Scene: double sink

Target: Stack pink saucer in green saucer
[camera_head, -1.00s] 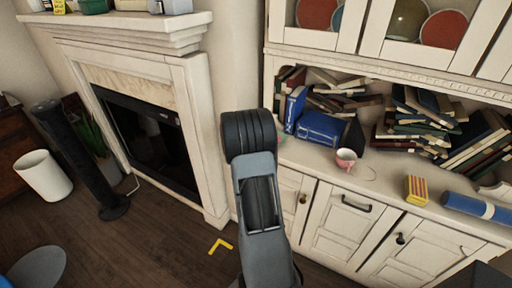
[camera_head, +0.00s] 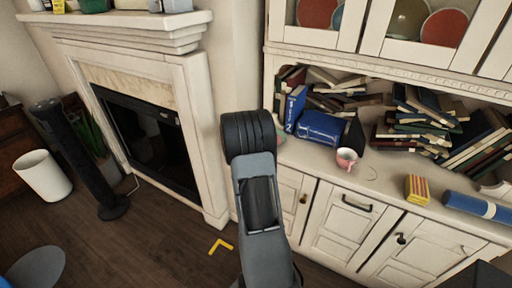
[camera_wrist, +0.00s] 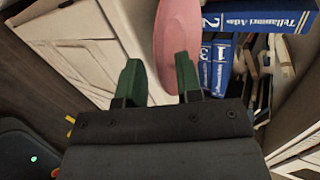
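The pink saucer (camera_wrist: 177,35) shows in the wrist view as a long pink ellipse, tilted away from me. Its near end reaches between the two green fingers of my gripper (camera_wrist: 160,78), close to the right finger. The fingers stand apart; I cannot tell whether they grip the rim. In the head view my arm hides the gripper and the pink saucer. A small green patch (camera_head: 282,138) shows on the counter just right of my arm; it may be the green saucer, mostly hidden.
Blue books (camera_head: 320,128) lie on the counter (camera_head: 385,180), with more book piles behind. A fireplace (camera_head: 150,130) is at the left. The counter between cup and box is clear.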

